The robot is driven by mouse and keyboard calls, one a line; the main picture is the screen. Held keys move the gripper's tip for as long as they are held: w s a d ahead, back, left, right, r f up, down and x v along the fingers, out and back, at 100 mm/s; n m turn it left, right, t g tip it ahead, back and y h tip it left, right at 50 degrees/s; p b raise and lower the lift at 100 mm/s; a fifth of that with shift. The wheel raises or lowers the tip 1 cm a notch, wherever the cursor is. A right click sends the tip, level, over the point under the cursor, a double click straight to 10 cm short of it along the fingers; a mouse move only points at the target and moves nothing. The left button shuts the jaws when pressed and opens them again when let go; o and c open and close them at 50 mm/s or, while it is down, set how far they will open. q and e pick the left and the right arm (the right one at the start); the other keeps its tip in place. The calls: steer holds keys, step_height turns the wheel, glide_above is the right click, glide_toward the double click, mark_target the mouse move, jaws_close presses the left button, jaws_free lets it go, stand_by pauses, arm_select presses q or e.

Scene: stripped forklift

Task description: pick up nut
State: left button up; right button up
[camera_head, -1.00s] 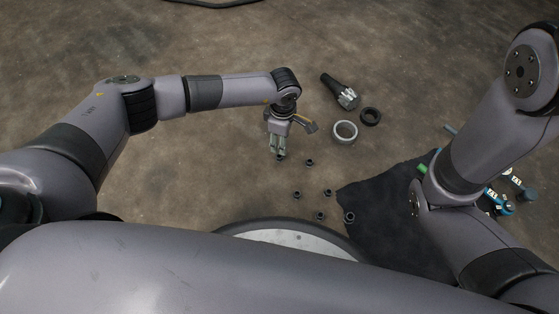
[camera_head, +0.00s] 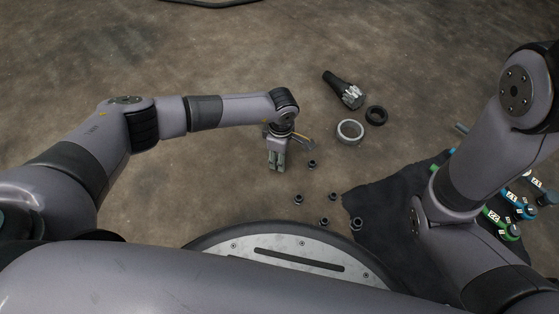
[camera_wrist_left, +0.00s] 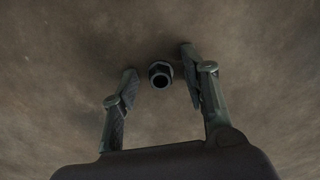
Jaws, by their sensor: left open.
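My left gripper (camera_head: 276,166) points down at the floor, fingers apart, in the head view. In the left wrist view its two fingers (camera_wrist_left: 156,60) stand either side of a dark nut (camera_wrist_left: 160,74), which lies on the floor between the fingertips. I cannot tell the height gap, and no grip on it shows. In the head view this nut is hidden behind the gripper. Another nut (camera_head: 312,164) lies just right of the gripper. Several more, such as one nut (camera_head: 299,199) and another nut (camera_head: 333,197), lie nearer my base. My right gripper is out of view.
A light metal ring (camera_head: 350,131), a black ring (camera_head: 376,115) and a dark shaft-like part (camera_head: 344,90) lie beyond the gripper to the right. A dark mat (camera_head: 385,200) with blue and green tools (camera_head: 505,212) lies at right. The floor at upper left is clear.

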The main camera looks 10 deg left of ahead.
arm_select(q)
steer(key=shift+r, duration=0.1)
steer(key=shift+c, duration=0.3)
jaws_close()
steer(key=shift+r, duration=0.1)
